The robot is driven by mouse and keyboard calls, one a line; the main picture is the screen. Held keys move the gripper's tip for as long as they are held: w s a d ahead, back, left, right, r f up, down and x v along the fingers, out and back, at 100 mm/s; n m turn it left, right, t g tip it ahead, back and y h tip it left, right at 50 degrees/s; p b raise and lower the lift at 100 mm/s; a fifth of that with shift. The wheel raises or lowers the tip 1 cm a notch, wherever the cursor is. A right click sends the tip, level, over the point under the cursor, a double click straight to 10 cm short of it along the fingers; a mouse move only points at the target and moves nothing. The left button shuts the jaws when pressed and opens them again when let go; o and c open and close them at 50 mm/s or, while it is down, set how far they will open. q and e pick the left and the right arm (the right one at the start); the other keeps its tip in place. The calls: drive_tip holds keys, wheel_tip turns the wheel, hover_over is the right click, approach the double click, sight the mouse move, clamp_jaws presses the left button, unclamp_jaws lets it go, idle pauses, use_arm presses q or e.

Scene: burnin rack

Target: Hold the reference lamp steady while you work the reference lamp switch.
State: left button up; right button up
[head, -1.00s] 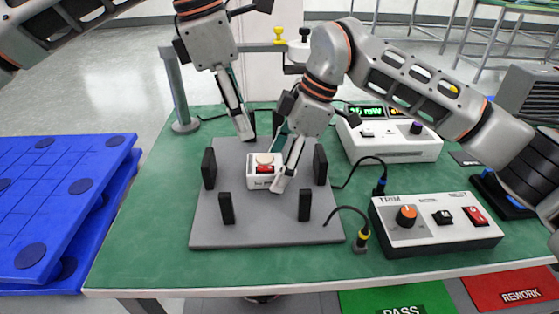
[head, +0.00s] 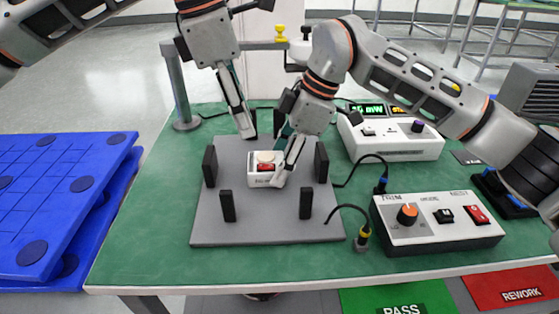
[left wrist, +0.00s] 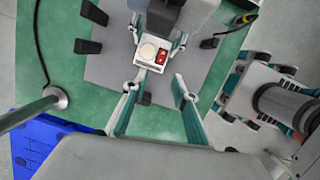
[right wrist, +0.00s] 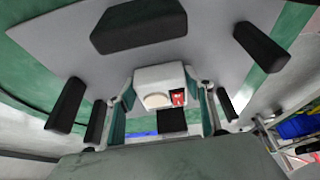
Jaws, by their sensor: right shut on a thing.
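The reference lamp is a small white box (head: 256,181) with a cream round lens (head: 265,157) and a red rocker switch (head: 265,168) on top. It is on the grey plate (head: 230,235). My right gripper (head: 284,162) is shut on the lamp box; the right wrist view shows the box (right wrist: 153,78) between its fingers, with the red switch (right wrist: 178,97) uncovered. My left gripper (head: 246,126) is open and empty, above and behind the lamp, apart from it. In the left wrist view the lamp (left wrist: 152,54) lies beyond its spread fingers.
Black posts (head: 227,206) stand around the plate. A white meter (head: 400,149) with a green display and a trim box (head: 435,238) with a knob and switches are to the right. A cable plug (head: 362,240) stands by the plate. Blue pallets (head: 60,205) are at left.

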use_arm(q)
drive_tip(key=c, duration=0.7)
drive_tip(key=shift+n, duration=0.3)
clamp_jaws()
drive_tip(key=a+r+n+h, duration=0.1)
drive_tip(key=n, duration=1)
drive_tip(key=a+r+n+h, duration=0.1)
drive_tip(key=a+n+h, duration=0.1)
drive_tip(key=n, duration=0.9)
drive_tip(key=a+r+n+h, duration=0.1)
drive_tip(key=n+h, duration=0.1)
drive_tip(key=n, duration=0.9)
drive_tip(key=shift+w+a+r+n, duration=0.2)
drive_tip(key=shift+w+a+n, duration=0.1)
drive_tip(key=shift+n, duration=0.1)
